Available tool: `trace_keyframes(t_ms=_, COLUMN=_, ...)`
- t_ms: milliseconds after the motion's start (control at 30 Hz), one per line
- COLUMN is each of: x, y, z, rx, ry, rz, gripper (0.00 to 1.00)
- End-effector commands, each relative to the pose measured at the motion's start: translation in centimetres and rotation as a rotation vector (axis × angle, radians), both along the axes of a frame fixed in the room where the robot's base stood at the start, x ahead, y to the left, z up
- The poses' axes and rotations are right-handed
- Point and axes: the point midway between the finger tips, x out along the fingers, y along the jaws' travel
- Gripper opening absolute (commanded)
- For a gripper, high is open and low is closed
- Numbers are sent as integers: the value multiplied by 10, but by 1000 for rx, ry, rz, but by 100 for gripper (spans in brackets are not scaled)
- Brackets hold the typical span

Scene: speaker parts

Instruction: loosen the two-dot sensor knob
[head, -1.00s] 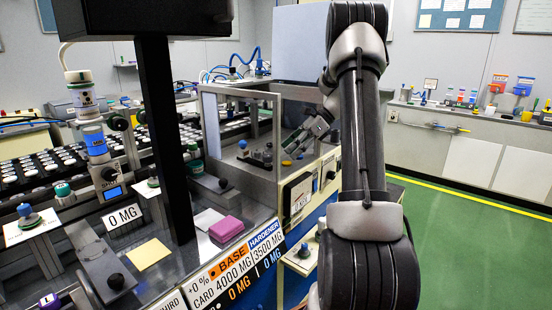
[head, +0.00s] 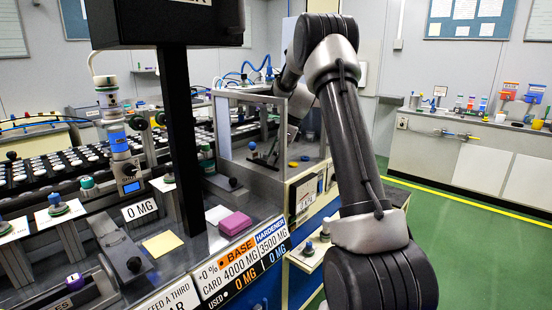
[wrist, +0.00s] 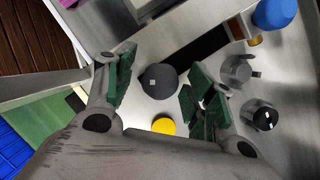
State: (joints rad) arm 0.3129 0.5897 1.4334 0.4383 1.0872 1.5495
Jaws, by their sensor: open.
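In the wrist view my gripper (wrist: 160,88) is open, its green-padded fingers apart. A dark round knob (wrist: 158,82) with one pale square mark lies between the fingers in the picture; I see no contact. A second black knob (wrist: 262,118) with small white marks is right of the right finger. The marks are too small to count, so I cannot tell for certain which is the two-dot sensor knob. In the head view the frame and my arm mostly hide my gripper.
A yellow button (wrist: 163,126) is just below the dark knob. A grey knob (wrist: 237,70) and a blue cap (wrist: 275,14) are to the right. In the head view the metal-framed enclosure (head: 222,125) stands around this area, and a pink block (head: 235,223) lies on the bench.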

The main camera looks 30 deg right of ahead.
Motion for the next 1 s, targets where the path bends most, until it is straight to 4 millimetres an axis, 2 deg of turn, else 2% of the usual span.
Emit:
trace_keyframes(t_ms=200, x=0, y=0, z=-1, rx=1, ry=0, rz=0, gripper=54)
trace_keyframes(t_ms=267, x=0, y=0, z=0, rx=1, ry=0, rz=0, gripper=45)
trace_keyframes(t_ms=467, x=0, y=0, z=0, rx=1, ry=0, rz=0, gripper=9)
trace_keyframes(t_ms=767, x=1, y=0, z=0, rx=1, ry=-1, rz=28, gripper=8)
trace_keyframes(t_ms=1000, x=1, y=0, z=0, rx=0, ry=-2, rz=150, gripper=8)
